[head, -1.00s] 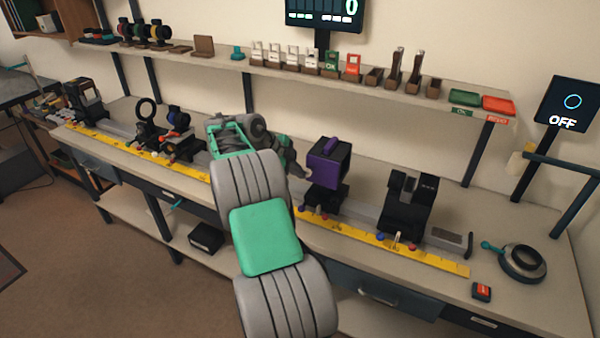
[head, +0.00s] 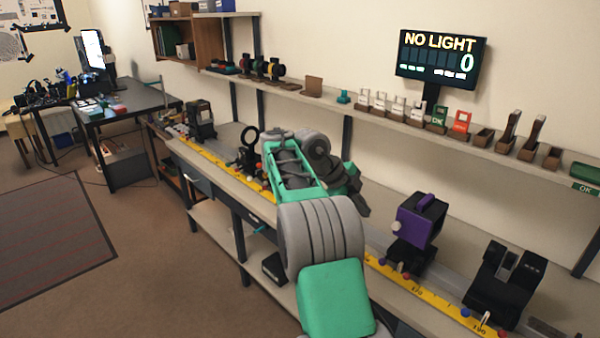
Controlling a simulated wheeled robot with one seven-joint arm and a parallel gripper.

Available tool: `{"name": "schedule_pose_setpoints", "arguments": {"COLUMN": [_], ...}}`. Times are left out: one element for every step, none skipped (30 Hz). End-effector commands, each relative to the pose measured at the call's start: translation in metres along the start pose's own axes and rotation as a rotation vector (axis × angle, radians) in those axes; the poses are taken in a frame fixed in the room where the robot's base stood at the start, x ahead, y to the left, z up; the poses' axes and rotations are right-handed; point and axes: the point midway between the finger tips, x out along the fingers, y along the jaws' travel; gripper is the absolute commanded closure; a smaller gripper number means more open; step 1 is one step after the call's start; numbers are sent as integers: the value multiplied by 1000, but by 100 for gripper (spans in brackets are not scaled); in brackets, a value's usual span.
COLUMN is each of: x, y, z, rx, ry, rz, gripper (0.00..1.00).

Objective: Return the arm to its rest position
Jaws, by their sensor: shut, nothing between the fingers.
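My arm reaches up from the bottom of the head view, over the front of the long bench (head: 215,180). It bends at a green and grey link, and my gripper (head: 361,206) hangs at its far end, pointing down and to the right. The dark fingers are small here, appear shut, and hold nothing that I can see. The gripper is left of the purple-faced block (head: 413,225) on its black mount, with a gap between them in the picture. The arm hides part of the bench and rail behind it.
A yellow scale (head: 425,293) runs along the bench front. A black mount (head: 503,283) stands at right; a ring holder (head: 249,140) and a dark box (head: 201,120) stand at left. A shelf (head: 385,125) with small parts runs behind. The display (head: 440,60) reads NO LIGHT, 0. Floor is clear at left.

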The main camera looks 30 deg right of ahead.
Motion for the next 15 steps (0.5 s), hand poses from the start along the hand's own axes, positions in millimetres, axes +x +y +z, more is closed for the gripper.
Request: {"name": "schedule_pose_setpoints", "arguments": {"x": [0,1,1,1,1,1,6,15,30,40,49,61,68,72,74], "y": [0,0,0,0,-2,-7,-6,0,14,25,38,57,73,90,113], "z": [0,0,0,0,4,14,25,38,54,63,72,82,88,93,97], "rx": [-31,-64,-122,-177,-252,-384,-508,-656,-846,-966,-1080,-1227,-1343,-1456,-1597], "ry": [0,0,0,-1,-10,-33,-49,-64,-84,-101,-118,-148,-177,-212,-262], "rz": [0,0,0,0,-7,-25,-34,-34,-26,-20,-11,0,5,5,-1], "gripper": [100,100,100,100,100,100,100,100,100,100,100,100,100,100,100]}}
